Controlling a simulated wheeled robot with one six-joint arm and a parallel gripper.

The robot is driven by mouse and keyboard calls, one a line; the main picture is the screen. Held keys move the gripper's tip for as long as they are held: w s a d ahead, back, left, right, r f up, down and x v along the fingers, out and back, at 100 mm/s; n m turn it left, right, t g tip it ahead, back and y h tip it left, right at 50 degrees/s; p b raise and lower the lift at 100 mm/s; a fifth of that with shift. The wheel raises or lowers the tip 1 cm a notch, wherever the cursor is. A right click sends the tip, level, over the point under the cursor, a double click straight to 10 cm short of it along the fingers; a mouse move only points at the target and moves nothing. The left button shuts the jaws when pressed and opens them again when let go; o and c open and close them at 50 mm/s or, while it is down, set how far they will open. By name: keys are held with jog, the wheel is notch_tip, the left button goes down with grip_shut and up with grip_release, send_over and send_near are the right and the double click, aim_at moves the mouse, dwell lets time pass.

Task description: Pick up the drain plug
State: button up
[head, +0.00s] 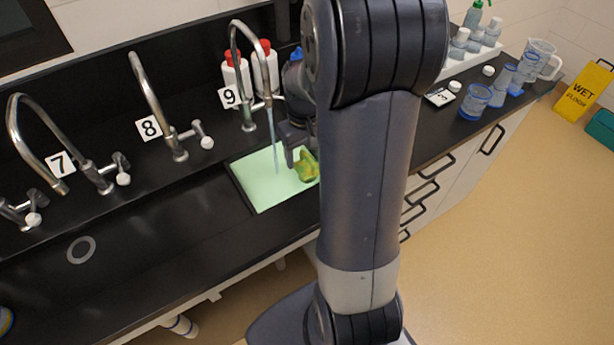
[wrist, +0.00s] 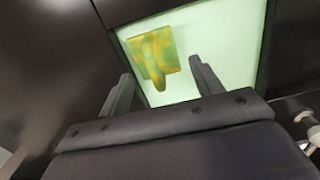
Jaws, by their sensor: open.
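The drain plug looks to be the mottled yellow-green piece with a square plate and a raised curved grip; it shows in the wrist view (wrist: 172,42) and in the head view (head: 308,168). It lies over the pale green basin (head: 255,177) below tap 9; I cannot tell how deep it sits. My gripper (wrist: 160,80) is open and empty, its two fingers apart, with the plug ahead of and between them in the wrist view. In the head view my gripper (head: 297,147) is just above the plug, partly hidden by my arm.
Tap 9 (head: 247,75) runs a stream of water into the basin close to my gripper. Tap 8 (head: 165,110) and tap 7 (head: 60,150) stand to the left. Red-capped bottles (head: 236,75) stand behind. Blue-tinted beakers (head: 474,102) stand right.

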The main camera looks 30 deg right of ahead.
aim_at(307, 167)
jog(key=f, duration=0.2)
jog(key=s+f, duration=0.1)
jog(key=f, duration=0.1)
jog(key=shift+d+f+p, duration=0.15)
jog(key=shift+f+p, duration=0.2)
jog(key=shift+p, duration=0.05)
jog(key=shift+f, duration=0.55)
jog(key=shift+c, duration=0.3)
jog(key=c, duration=0.9)
jog(key=shift+o, duration=0.2)
jog(key=shift+w+r, duration=0.1)
